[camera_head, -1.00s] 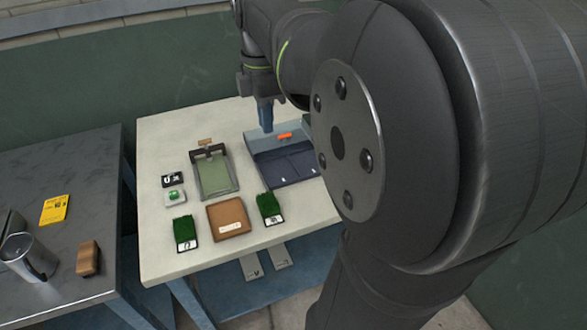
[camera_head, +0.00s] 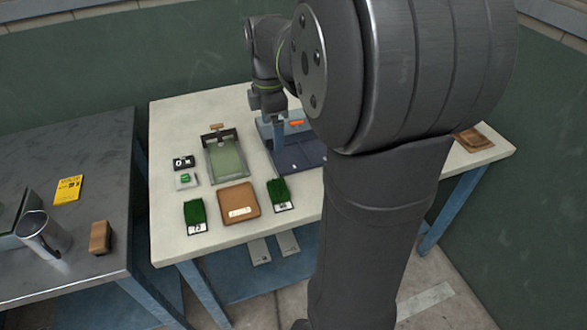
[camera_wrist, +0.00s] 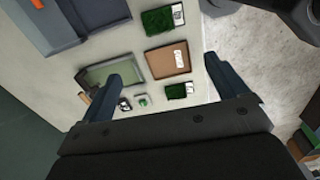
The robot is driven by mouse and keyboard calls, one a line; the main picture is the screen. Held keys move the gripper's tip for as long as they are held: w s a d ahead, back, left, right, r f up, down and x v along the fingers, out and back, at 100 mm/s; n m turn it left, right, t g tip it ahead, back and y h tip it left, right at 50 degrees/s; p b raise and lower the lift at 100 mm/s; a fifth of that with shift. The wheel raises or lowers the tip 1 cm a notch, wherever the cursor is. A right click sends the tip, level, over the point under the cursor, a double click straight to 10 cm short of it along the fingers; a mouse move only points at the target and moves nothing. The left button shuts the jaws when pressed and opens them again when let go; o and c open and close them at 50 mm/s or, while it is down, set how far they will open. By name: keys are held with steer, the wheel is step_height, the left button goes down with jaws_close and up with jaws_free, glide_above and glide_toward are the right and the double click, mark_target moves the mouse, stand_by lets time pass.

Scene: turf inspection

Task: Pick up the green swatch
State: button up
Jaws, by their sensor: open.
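Two green turf swatches with white labels lie on the pale table. The left one (camera_head: 194,212) shows in the wrist view (camera_wrist: 175,91), and the right one (camera_head: 279,190) also shows there (camera_wrist: 157,22). A brown square pad (camera_head: 239,203) lies between them. My gripper (camera_head: 278,132) is open and empty, above the left side of the dark blue tray, beyond the right swatch. In the wrist view its spread fingers (camera_wrist: 166,60) frame the pad and swatches, well above them. A smaller green item (camera_head: 186,180) sits on a light block.
A black label block (camera_head: 183,162) lies at left. A metal mug (camera_head: 45,236) and wooden block (camera_head: 100,237) stand on the grey side table (camera_head: 85,160).

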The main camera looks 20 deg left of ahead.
glide_above(275, 187)
steer(key=f, duration=1.5)
steer(key=shift+w+a, duration=0.15)
steer(key=shift+a, duration=0.05)
steer(key=shift+s+d+f, duration=0.1)
steer(key=shift+d+f, duration=0.05)
steer(key=shift+f, duration=1.2)
steer(key=shift+s+d+f, duration=0.1)
steer(key=shift+d+f, duration=0.05)
steer(key=shift+f, duration=1.2)
steer(key=c, duration=1.1)
